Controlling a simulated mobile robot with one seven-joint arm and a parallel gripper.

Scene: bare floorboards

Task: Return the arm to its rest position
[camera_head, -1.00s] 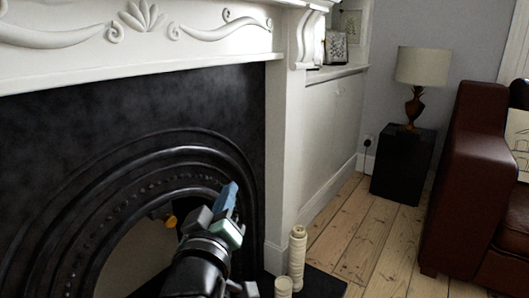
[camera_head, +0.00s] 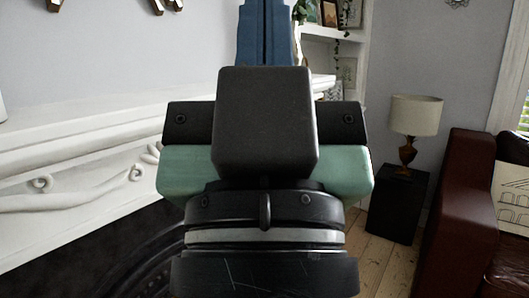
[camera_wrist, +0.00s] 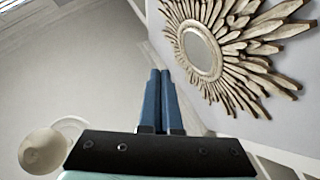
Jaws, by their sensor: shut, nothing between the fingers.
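My gripper (camera_head: 265,32) is large in the middle of the head view, raised and pointing up, with its two blue fingers together at the top edge. In the wrist view my gripper (camera_wrist: 160,98) also shows its blue fingers side by side, shut with nothing between them. The black and green gripper body hides much of the middle of the head view. My gripper appears clear of the mantelpiece, though the depth between them is hard to tell.
A white mantelpiece (camera_head: 75,185) stands at left. A sunburst mirror (camera_wrist: 205,50) hangs on the wall. A lamp (camera_head: 415,116) on a black stand (camera_head: 398,208) and a brown leather sofa (camera_head: 455,215) are at right. Floorboards (camera_head: 370,262) show between.

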